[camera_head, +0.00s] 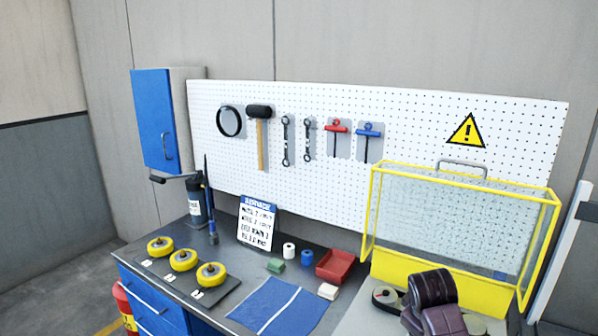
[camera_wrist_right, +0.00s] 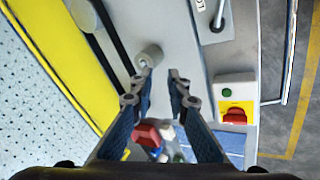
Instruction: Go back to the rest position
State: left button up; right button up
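My right gripper (camera_wrist_right: 162,78) is open in the right wrist view, with a gap between its two fingertips and nothing held. A pale grey cylinder (camera_wrist_right: 148,56) lies beyond its left fingertip; I cannot tell whether they touch. Dark rounded parts at the lower right of the head view look like my right arm, beside the yellow-framed guard (camera_head: 457,292); its fingers cannot be made out there. My left gripper is in neither view.
The workbench carries yellow wheels (camera_head: 183,260), a blue mat (camera_head: 278,306), a red bin (camera_head: 335,265) and a sign (camera_head: 257,222). A red switch on a white box (camera_wrist_right: 236,117) is right of my right gripper. A pegboard (camera_head: 420,130) with tools stands behind.

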jog(key=s+a+f+m, duration=0.1)
jog(key=s+a+f, duration=0.2)
jog(key=s+f, duration=0.6)
jog(key=s+a+f+m+g+y, duration=0.1)
jog(key=s+a+m, duration=0.15)
jog(key=s, duration=1.05)
jog(key=s+a+f+m+y, duration=0.1)
jog(key=s+a+m+y, duration=0.15)
jog(key=s, duration=1.05)
jog(key=s+f+n+g+b, duration=0.2)
jog(key=f+b, duration=0.6)
jog(key=f, duration=2.7)
jog(key=s+d+f+b, duration=0.2)
jog(key=s+f+b, duration=0.4)
jog(key=s+f, duration=1.2)
notch_tip(320, 180, down, 3)
jog(key=shift+d+f+m+g+h, duration=0.2)
jog(key=shift+m+g+h, duration=0.1)
jog(key=shift+g+h, duration=0.15)
